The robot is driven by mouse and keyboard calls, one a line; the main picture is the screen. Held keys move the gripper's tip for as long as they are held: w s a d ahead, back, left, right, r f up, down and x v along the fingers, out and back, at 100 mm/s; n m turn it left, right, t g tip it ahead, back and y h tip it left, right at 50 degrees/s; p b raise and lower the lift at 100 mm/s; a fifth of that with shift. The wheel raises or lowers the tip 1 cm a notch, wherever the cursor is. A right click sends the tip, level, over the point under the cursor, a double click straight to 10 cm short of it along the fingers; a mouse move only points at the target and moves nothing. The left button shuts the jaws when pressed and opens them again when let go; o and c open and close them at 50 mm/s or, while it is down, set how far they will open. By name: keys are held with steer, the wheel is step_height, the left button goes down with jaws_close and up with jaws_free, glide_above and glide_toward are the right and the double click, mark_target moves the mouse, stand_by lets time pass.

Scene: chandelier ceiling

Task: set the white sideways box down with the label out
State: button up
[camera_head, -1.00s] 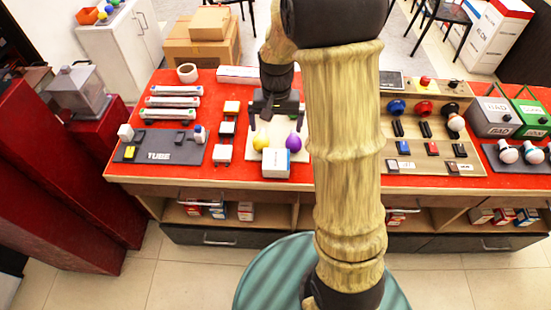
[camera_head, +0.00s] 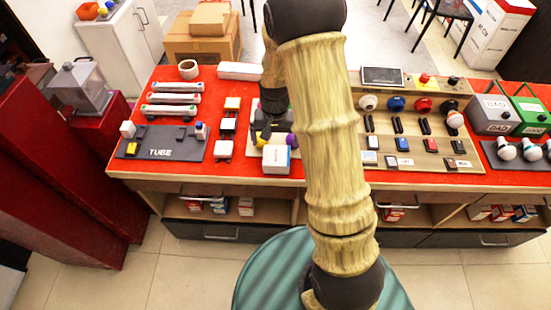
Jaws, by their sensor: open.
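A white box (camera_head: 276,160) sits on the red tabletop (camera_head: 226,172), close to its front edge and in front of a pale board. Small marks, perhaps a label, show faintly on its front face; they are too small to read. My gripper (camera_head: 270,136) is open, with its dark jaws just behind and above the box. I cannot tell whether they touch anything. A purple bulb (camera_head: 290,141) and a yellow bulb (camera_head: 261,141) are partly hidden by the gripper. My arm covers the table to the right of the box.
A grey TUBE tray (camera_head: 160,153) and white-topped blocks (camera_head: 227,125) stand left. A wooden board (camera_head: 420,150) with bulbs and switches lies right. A long white box (camera_head: 241,71) lies at the back. Shelves below hold small boxes (camera_head: 246,206). Bare red tabletop shows left of the box.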

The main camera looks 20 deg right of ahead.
mark_target(277, 154)
steer(key=f, duration=0.3)
steer(key=shift+d+f, duration=0.2)
steer(key=shift+s, duration=0.15)
steer(key=shift+a+f, duration=0.1)
steer(key=shift+f, duration=0.1)
steer(key=shift+f+p, duration=0.3)
steer(key=shift+p, duration=0.1)
steer(key=shift+s+f+p, duration=0.1)
steer(key=shift+f+p, duration=0.45)
steer(key=shift+f, duration=1.6)
